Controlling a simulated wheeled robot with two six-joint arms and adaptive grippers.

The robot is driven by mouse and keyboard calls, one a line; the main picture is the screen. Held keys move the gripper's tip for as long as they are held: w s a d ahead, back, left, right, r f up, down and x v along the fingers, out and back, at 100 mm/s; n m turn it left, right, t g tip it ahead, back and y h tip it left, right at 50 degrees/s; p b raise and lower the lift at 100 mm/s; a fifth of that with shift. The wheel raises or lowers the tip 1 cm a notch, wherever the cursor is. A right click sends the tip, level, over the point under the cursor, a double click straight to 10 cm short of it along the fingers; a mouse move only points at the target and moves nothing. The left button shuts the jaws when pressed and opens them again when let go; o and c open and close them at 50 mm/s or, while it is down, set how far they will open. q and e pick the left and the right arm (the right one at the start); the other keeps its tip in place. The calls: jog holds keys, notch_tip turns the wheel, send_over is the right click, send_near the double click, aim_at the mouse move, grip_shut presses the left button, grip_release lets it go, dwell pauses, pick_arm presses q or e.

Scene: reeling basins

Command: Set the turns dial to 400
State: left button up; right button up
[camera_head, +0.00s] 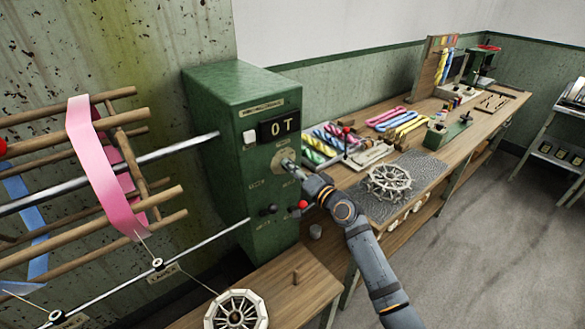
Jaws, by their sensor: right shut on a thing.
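The green machine box (222,100) stands left of centre. Its black display (279,125) reads "0 T". Below the display, the turns dial (280,153) sits on a round pale plate on the box's front. My right gripper (289,163) is at the dial, shut on it, and hides most of the knob. The dial's exact marking cannot be read. My right arm reaches up from the lower right. My left gripper is not in view.
A white button (249,137) sits left of the display. A red knob (303,205) and black knobs are below the dial. A wooden reel with pink ribbon (95,160) is at left. The workbench (440,165) at right holds skeins and a spoked wheel (388,180).

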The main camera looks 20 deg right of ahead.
jog(key=shift+m, duration=0.4)
jog(key=o, duration=1.2)
jog(key=shift+c, duration=0.2)
jog(key=shift+s, duration=0.1)
jog(key=v, duration=1.2)
